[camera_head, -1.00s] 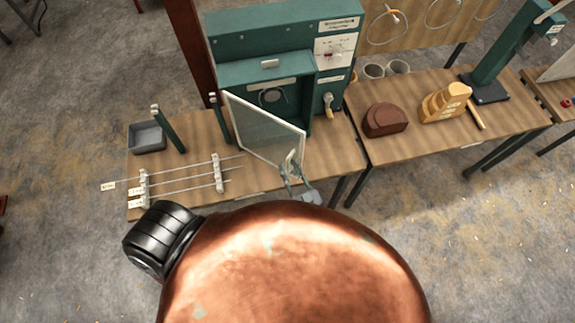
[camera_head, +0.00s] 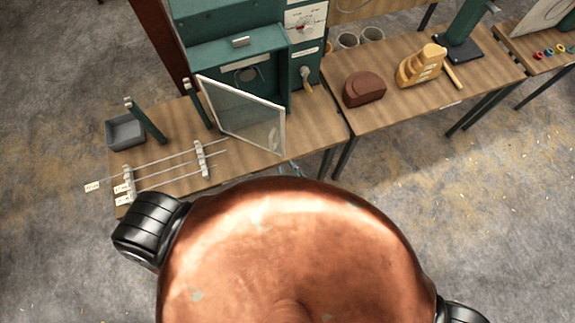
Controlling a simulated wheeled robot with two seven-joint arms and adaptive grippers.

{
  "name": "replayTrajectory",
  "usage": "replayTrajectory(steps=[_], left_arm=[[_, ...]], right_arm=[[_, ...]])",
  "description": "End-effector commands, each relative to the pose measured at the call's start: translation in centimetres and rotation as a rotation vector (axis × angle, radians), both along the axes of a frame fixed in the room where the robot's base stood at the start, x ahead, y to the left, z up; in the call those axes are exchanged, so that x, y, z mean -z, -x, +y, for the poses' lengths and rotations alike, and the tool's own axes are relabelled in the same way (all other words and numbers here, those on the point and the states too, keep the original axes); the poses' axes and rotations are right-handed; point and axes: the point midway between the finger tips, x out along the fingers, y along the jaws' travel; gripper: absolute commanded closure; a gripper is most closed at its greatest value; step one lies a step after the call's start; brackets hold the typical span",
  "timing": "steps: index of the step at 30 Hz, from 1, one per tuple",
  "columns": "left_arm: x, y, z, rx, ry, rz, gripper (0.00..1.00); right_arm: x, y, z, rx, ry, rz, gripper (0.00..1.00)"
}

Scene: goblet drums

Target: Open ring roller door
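The ring roller (camera_head: 205,53) is a teal machine on the wooden bench. Its door is a clear panel in a pale frame (camera_head: 283,130), hinged at the left and swung outward toward me. Only a small bluish-grey bit of my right gripper (camera_head: 290,169) shows, just below the door's lower right corner. The rest is hidden behind my copper-coloured body, so I cannot tell whether it is open or touches the door. My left gripper is not in view.
A grey tray (camera_head: 125,132), green posts and a rack of metal rods (camera_head: 165,168) stand left on the bench. Bare floor lies at the right front.

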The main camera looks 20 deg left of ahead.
Motion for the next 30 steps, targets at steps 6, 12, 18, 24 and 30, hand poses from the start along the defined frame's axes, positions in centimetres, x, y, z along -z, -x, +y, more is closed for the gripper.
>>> replayTrajectory(steps=[6, 12, 18, 24, 30], left_arm=[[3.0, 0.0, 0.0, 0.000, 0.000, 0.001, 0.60], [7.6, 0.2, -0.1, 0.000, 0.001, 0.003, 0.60], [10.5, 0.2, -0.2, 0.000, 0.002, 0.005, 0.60], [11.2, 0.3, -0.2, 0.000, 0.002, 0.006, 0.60], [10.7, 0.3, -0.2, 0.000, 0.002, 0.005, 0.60]], right_arm=[[0.9, -3.5, -1.8, -0.042, -0.191, 0.221, 0.94], [1.0, -8.9, -4.0, -0.132, -0.514, 0.708, 1.00], [0.1, -11.8, -5.0, -0.185, -0.719, 1.143, 1.00], [-0.5, -12.6, -5.2, -0.192, -0.794, 1.335, 1.00], [-0.9, -13.4, -3.3, -0.193, -0.801, 1.349, 1.00]])
